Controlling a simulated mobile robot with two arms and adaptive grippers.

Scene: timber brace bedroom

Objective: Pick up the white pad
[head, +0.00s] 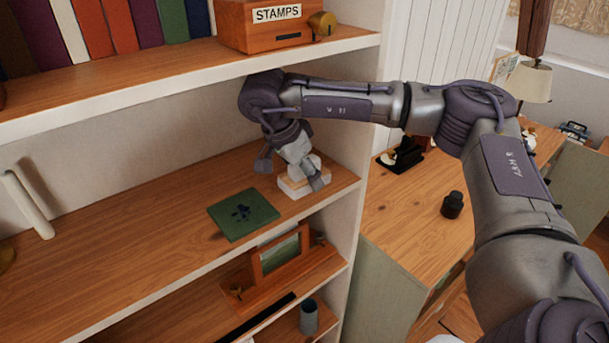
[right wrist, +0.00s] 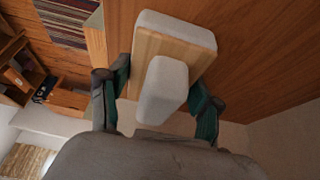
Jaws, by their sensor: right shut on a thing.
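The white pad (head: 291,190) is a small block with a white base, a thin wooden layer and a smaller white block on it. It is at the right end of the middle shelf, near the side panel. In the right wrist view the white pad (right wrist: 163,90) sits between the fingers, its wooden layer facing the camera. My right gripper (head: 291,171) reaches down over it and is shut on it, one finger on each side. I cannot tell whether its base touches the shelf. My left gripper is not in view.
A green book (head: 243,214) lies left of the pad on the shelf (head: 130,250). The upper shelf (head: 150,82) with a STAMPS box (head: 270,25) is close above my arm. The side panel (head: 345,125) stands right. A framed picture (head: 281,251) is below.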

